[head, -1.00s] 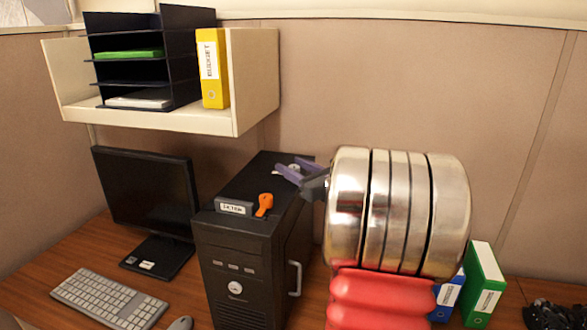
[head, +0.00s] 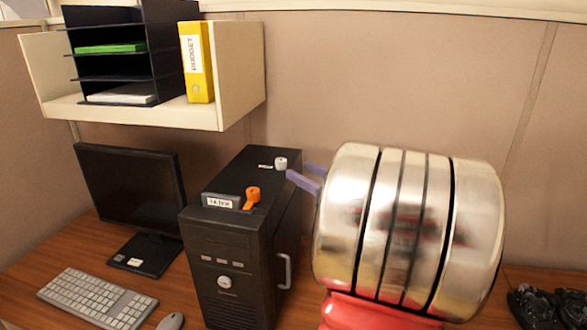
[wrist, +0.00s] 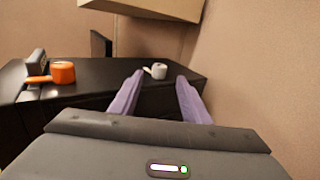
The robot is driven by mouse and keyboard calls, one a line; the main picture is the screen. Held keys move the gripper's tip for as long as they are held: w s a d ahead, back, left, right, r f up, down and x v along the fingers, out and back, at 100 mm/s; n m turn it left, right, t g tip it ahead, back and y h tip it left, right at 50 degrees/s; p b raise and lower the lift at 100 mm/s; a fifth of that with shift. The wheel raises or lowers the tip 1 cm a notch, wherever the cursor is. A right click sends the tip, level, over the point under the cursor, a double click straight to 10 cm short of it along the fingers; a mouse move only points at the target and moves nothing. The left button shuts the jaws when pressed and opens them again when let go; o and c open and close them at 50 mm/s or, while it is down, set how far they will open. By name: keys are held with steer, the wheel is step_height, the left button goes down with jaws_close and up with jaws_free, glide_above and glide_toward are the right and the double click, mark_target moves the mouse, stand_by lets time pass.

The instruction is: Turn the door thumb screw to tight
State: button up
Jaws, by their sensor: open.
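Two knobs stand on top of the black computer tower (head: 283,215). The orange knob (head: 252,196), with a pointer arm, is near the front beside a small label plate (head: 221,201); its lettering is too blurred to read surely. The white knob (head: 281,163) is further back, with a small pale mark beside it. I cannot tell which one is the door thumb screw. My gripper (head: 302,175) is open and empty, just right of the white knob. In the wrist view the white knob (wrist: 158,71) shows between the fingertips, beyond them; the orange knob (wrist: 62,73) is at left.
A monitor (head: 130,205), keyboard (head: 97,299) and mouse (head: 171,321) are left of the tower. A shelf (head: 240,75) with a paper tray and yellow binder (head: 197,65) hangs above. A handle (head: 286,270) sticks out from the tower's right side. Black items (head: 548,305) lie far right.

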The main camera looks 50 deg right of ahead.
steer(key=shift+s+a, duration=0.15)
steer(key=shift+s, duration=0.85)
steer(key=shift+s+a, duration=0.1)
steer(key=shift+s, duration=0.85)
